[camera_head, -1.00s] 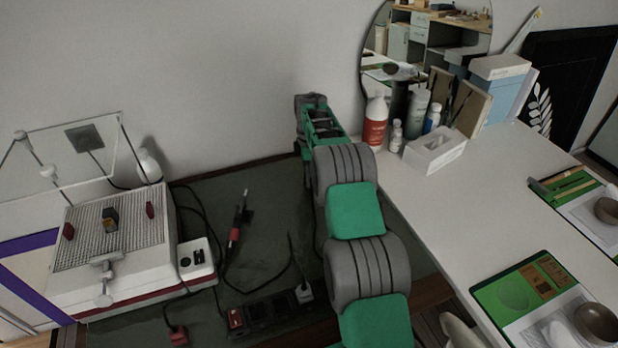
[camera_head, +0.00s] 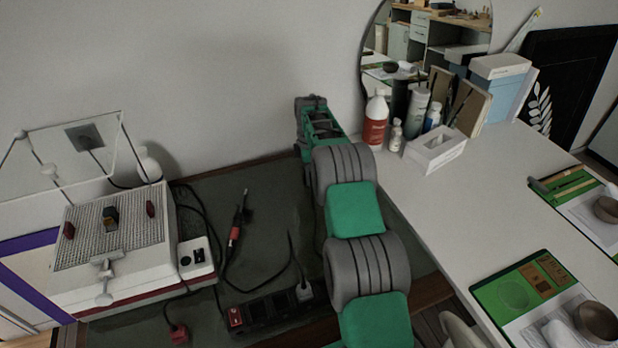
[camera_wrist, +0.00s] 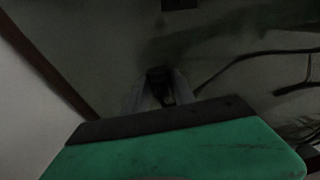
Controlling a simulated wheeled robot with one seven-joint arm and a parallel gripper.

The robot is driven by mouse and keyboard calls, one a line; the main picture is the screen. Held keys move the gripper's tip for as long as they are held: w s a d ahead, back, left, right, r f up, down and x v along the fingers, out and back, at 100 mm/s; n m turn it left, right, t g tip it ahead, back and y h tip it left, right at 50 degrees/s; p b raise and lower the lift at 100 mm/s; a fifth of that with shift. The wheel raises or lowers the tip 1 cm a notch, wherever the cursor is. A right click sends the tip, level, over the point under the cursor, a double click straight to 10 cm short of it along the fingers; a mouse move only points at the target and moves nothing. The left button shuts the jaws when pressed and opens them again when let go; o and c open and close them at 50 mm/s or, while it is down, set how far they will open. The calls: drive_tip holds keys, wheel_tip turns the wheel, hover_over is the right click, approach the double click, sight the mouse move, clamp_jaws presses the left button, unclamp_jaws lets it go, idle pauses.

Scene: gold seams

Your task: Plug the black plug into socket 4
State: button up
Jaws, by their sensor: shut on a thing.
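My gripper shows in the wrist view (camera_wrist: 160,98) with its two pale fingers closed around a small dark thing, which looks like the black plug (camera_wrist: 158,77). The picture there is dim, so the plug's shape and tilt are hard to read. In the head view, my green and grey arm hides the gripper and the plug. A black power strip (camera_head: 268,312) lies at the front of the dark green mat, with a red switch (camera_head: 235,317) at its left end and a pale grey plug (camera_head: 303,291) at its right end. Socket numbers are not readable, so I cannot tell which is socket 4.
A white machine with a grid top (camera_head: 110,235) stands at left, beside a small white control box (camera_head: 196,258). A red plug (camera_head: 179,335) lies at the front. A red-handled iron (camera_head: 236,232) and black cables lie on the mat. A white table (camera_head: 440,195) is at right.

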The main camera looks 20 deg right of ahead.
clamp_jaws()
drive_tip(key=shift+r, duration=0.45)
wheel_tip(320, 180, up, 2)
drive_tip(key=shift+r+b, duration=0.25)
drive_tip(key=shift+b, duration=0.1)
drive_tip(key=s+a+r+b, duration=0.2)
drive_tip(key=s+a+r, duration=0.3)
drive_tip(key=s+r, duration=0.4)
drive_tip(key=s, duration=0.4)
drive_tip(key=shift+r, duration=0.3)
drive_tip(key=shift+s, duration=0.1)
